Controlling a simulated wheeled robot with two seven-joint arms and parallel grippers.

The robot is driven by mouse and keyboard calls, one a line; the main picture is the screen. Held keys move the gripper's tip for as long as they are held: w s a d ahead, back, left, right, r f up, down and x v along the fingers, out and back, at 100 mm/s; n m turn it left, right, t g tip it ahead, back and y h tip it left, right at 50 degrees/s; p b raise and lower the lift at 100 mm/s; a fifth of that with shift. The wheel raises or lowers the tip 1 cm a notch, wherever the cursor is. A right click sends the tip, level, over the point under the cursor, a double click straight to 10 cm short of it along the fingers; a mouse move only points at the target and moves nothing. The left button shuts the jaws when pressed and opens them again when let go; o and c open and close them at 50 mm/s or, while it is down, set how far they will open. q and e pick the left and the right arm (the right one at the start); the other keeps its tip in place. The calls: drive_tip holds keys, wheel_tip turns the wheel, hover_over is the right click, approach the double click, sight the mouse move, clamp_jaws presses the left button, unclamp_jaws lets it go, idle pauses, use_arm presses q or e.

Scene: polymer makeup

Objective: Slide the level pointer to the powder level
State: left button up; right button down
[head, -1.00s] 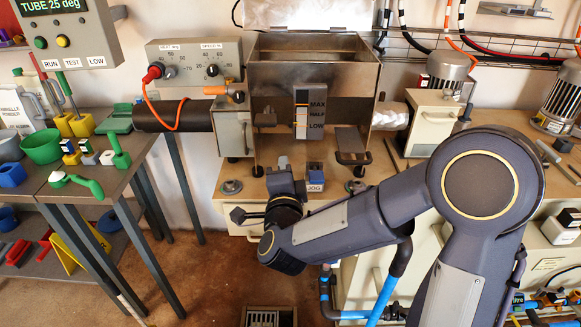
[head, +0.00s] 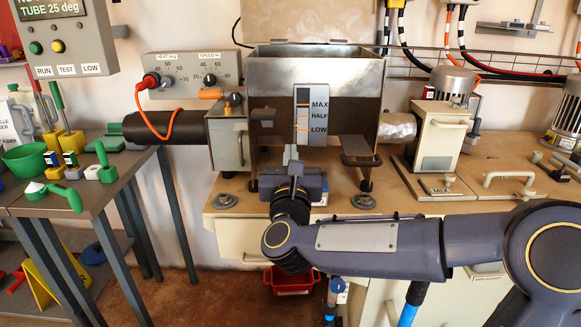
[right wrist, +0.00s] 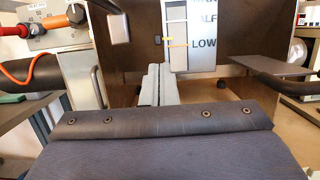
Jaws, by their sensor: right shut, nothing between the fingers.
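The level scale (head: 319,112), marked MAX, HALF and LOW, is on the front of the steel hopper (head: 348,88). In the right wrist view the scale (right wrist: 203,44) is cut off at the top. A thin orange pointer line (right wrist: 177,41) crosses its strip just above or level with LOW. A small dark tab sits at the line's left. My right gripper (head: 290,154) is shut and empty, below the scale and a little left of it. Its fingers (right wrist: 157,84) point at the hopper front, apart from the pointer. The powder level is unclear. My left gripper is out of view.
A dark flat bracket (head: 357,150) juts out right of the scale. A grey box with a handle (head: 229,140) and a dark tube (head: 165,127) stand left. A control box with knobs (head: 188,75) is above them. A side table (head: 100,190) holds green tools.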

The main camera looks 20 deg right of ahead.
sight(291, 126)
drive_tip(key=shift+x, duration=2.05)
wheel_tip(291, 126, up, 4)
drive_tip(key=shift+r+p, duration=0.1)
drive_tip(key=shift+p, duration=0.25)
